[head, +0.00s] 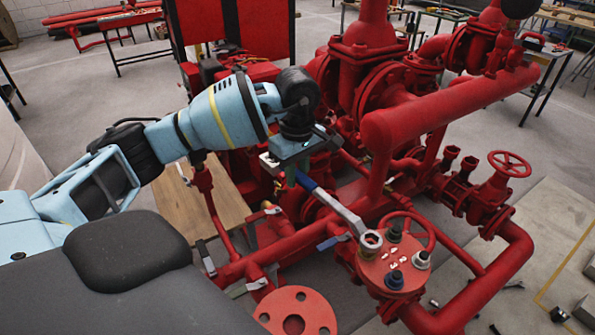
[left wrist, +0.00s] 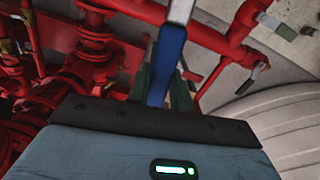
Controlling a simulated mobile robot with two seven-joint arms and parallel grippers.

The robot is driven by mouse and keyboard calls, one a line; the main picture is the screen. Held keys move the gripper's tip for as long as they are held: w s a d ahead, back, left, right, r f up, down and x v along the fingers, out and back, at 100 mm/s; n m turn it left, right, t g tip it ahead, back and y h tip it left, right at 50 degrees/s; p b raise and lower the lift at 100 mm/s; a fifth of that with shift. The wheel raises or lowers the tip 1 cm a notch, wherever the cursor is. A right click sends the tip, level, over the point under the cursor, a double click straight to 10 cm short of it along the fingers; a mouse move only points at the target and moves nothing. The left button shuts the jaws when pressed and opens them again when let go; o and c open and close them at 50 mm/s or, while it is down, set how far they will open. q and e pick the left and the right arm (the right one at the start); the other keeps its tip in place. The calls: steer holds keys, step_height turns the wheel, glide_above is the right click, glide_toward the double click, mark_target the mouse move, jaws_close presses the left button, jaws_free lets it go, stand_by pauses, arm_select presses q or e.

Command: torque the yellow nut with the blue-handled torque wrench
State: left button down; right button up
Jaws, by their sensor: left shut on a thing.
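The torque wrench has a blue handle (head: 322,194) and a grey shaft ending in a ring head (head: 371,241). My left gripper (head: 298,180) is shut on the blue handle near its far end. The handle also shows in the left wrist view (left wrist: 166,62), between the fingers of the gripper (left wrist: 163,88). The ring head lies over one stud position on the left of the red round flange (head: 392,262). I cannot make out the yellow nut clearly; the ring head may hide it. I cannot tell whether the head is fully seated. My right gripper is not in view.
Other fasteners stand on the flange: a blue one (head: 394,280), a pale one (head: 421,259) and a dark one (head: 395,233). A red handwheel (head: 510,163) and thick red pipes (head: 450,110) crowd the right. Small valve levers (head: 332,243) stick out near the wrench.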

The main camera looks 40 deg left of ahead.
arm_select(q)
steer(key=shift+f, duration=0.55)
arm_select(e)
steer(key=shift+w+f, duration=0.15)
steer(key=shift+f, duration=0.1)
arm_select(q)
steer(key=shift+f+b, duration=0.35)
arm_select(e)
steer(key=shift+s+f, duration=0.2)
arm_select(q)
steer(key=shift+f, duration=0.2)
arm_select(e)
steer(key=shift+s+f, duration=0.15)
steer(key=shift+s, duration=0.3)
arm_select(q)
steer(key=shift+w, duration=0.1)
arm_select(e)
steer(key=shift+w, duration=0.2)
